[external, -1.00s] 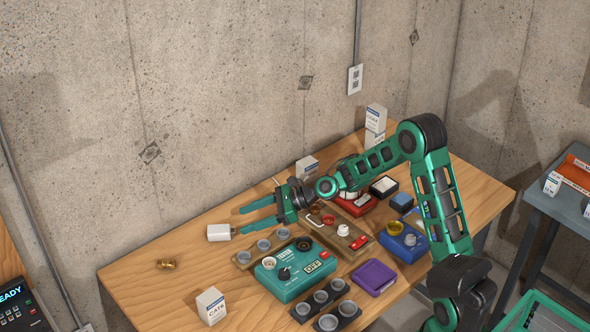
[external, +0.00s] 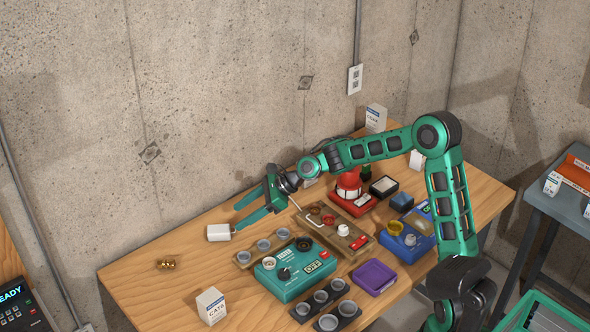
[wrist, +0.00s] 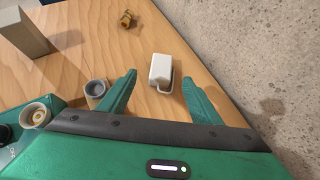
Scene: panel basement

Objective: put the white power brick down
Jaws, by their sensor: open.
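The white power brick (external: 219,232) lies on the wooden workbench (external: 190,275) near its back left part, close to the wall. It also shows in the wrist view (wrist: 162,69), just past the fingertips and between their lines. My gripper (external: 243,211) is open and empty, with its green fingers apart. In the external view it is up and to the right of the brick. In the wrist view the gripper (wrist: 160,82) shows both fingers spread, with clear bench between them.
A brass fitting (external: 166,264) lies left of the brick. A tray with grey cups (external: 264,245) and a teal box (external: 292,274) with a knob stand to the right. A white carton (external: 211,306) stands at the front edge. The concrete wall (external: 220,110) is close behind.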

